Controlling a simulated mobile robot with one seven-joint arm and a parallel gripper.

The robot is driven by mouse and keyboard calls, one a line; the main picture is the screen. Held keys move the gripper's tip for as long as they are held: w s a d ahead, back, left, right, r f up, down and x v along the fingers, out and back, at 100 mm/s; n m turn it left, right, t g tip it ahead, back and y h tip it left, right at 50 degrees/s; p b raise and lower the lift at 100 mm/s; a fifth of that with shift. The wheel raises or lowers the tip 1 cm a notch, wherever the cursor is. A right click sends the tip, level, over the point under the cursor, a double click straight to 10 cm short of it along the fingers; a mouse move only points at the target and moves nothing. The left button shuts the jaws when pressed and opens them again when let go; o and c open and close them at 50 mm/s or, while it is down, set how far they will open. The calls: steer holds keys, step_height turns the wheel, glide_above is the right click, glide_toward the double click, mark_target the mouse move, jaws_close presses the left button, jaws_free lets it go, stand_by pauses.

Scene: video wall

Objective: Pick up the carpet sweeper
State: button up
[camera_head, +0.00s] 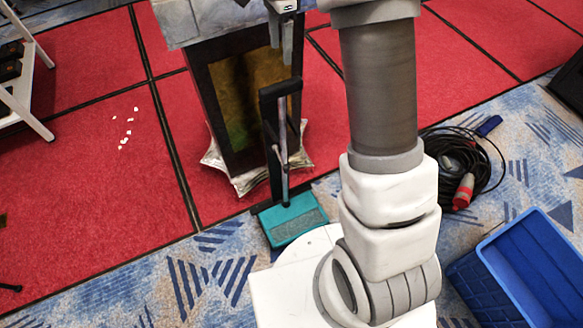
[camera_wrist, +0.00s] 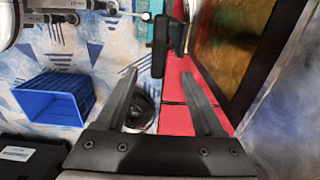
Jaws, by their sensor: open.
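The carpet sweeper has a teal base (camera_head: 292,220) on the blue patterned carpet and an upright grey pole with a black handle frame (camera_head: 268,105). In the wrist view its black handle (camera_wrist: 160,48) shows just beyond the fingertips, with part of the teal base at the top. My gripper (camera_head: 281,38) is above the handle top in the head view; it also shows in the wrist view (camera_wrist: 158,76), open, with nothing between its fingers. The handle looks roughly lined up with the gap. It appears apart from the fingers.
A dark-framed pedestal (camera_head: 222,110) with a stone-like top stands close behind the sweeper. A blue crate (camera_head: 480,280) is at the lower right, near a black cable coil (camera_head: 490,165). White scraps (camera_head: 125,130) lie on the red carpet beside a white shelf (camera_head: 38,115).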

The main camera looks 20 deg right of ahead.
mark_target(282, 83)
step_height(282, 83, down, 12)
steer(key=b, duration=0.2)
steer(key=shift+r+b, duration=0.25)
steer(key=shift+b, duration=0.1)
steer(key=f+b, duration=0.1)
steer(key=f, duration=0.4)
steer(key=shift+s+a+f+b, duration=0.15)
steer(key=shift+a+b, duration=0.05)
steer(key=shift+b, duration=0.15)
jaws_close()
